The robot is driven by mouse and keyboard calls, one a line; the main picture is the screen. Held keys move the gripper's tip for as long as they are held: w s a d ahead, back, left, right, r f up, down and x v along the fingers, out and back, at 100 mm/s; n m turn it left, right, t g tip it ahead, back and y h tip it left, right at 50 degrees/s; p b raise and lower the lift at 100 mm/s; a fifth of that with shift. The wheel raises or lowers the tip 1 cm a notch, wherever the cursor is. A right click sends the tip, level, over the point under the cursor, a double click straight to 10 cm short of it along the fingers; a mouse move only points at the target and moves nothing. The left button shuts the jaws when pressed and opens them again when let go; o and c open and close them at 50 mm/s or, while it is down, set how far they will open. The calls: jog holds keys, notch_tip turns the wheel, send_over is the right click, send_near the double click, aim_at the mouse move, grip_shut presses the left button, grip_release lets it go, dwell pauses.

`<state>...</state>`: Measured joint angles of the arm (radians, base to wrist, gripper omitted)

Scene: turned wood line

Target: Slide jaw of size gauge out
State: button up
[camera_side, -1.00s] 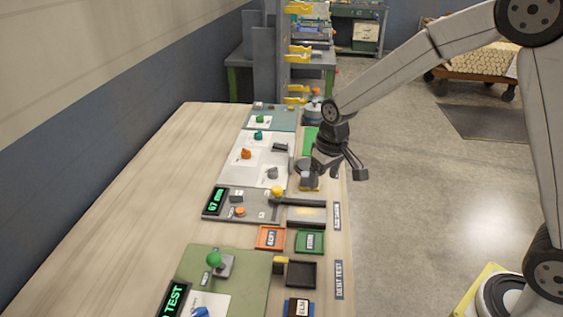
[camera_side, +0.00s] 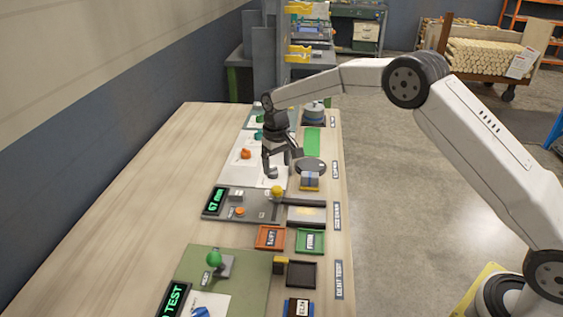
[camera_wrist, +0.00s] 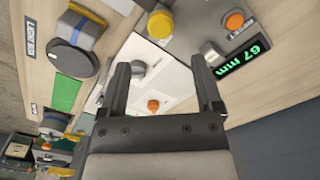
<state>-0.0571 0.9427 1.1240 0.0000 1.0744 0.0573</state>
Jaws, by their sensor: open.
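The size gauge is a grey plate (camera_side: 258,211) with a green display reading 67 mm (camera_side: 215,201) at its left end. Its jaw carries a yellow knob (camera_side: 277,191) near the middle, beside a dark bar (camera_side: 302,202). In the wrist view the yellow knob (camera_wrist: 160,24) is at the top, beyond my fingertips, and the display (camera_wrist: 243,63) is at the right. My gripper (camera_side: 281,170) hangs just behind the knob, above the white sheet. Its two fingers (camera_wrist: 163,70) stand apart with nothing held between them. They do not touch the knob.
The white sheet (camera_side: 240,172) holds an orange piece (camera_side: 246,153) and other small fixtures. A dark round disc (camera_side: 312,165) lies right of my gripper. Orange (camera_side: 270,238) and green (camera_side: 310,242) trays stand in front of the gauge. The table's left side is bare.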

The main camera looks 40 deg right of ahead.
aim_at(277, 188)
jog(key=shift+f, duration=0.1)
jog(key=shift+f, duration=3.8)
grip_shut()
